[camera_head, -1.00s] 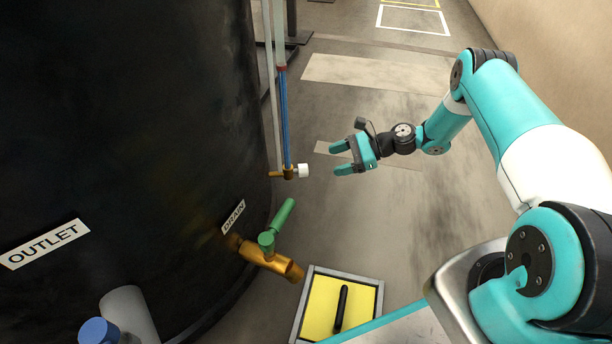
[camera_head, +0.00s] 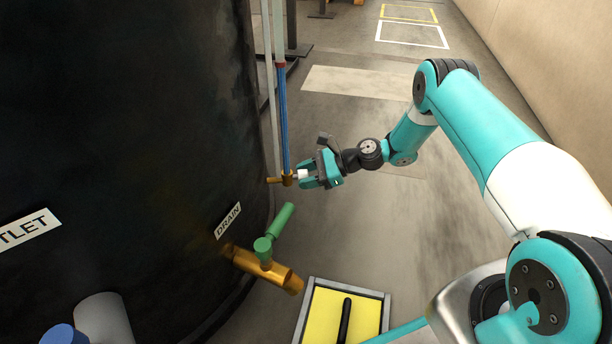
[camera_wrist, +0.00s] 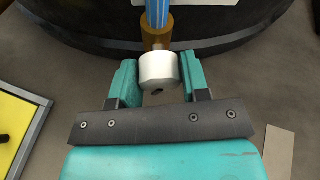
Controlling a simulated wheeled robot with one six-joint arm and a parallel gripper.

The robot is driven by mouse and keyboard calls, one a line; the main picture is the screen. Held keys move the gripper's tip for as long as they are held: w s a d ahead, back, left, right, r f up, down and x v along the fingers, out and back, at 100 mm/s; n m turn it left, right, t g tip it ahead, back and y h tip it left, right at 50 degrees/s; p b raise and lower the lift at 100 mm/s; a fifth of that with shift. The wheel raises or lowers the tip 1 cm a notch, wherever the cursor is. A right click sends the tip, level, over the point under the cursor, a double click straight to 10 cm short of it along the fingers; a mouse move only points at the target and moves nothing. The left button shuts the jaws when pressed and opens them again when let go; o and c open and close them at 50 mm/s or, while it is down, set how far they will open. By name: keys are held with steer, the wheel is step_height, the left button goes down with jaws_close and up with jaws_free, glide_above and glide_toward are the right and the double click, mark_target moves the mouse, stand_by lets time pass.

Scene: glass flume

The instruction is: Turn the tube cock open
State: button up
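The tube cock is a small brass fitting (camera_head: 287,179) at the foot of a clear sight tube with blue liquid (camera_head: 283,120). Its white knob (camera_wrist: 159,70) sits between the two teal fingers of my gripper (camera_wrist: 158,78) in the wrist view. A narrow gap shows beside the knob, at least on the left. In the head view my gripper (camera_head: 308,174) surrounds the knob from the right, and the fingers partly hide it. The brass body (camera_wrist: 157,32) stands just beyond the knob in the wrist view.
The large black tank (camera_head: 120,120) fills the left. Its brass drain valve (camera_head: 264,267) with a green lever (camera_head: 281,220) juts out below the tube cock. A yellow framed panel with a black handle (camera_head: 345,320) lies on the floor. The floor to the right is clear.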

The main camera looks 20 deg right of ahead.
steer(key=c, duration=0.4)
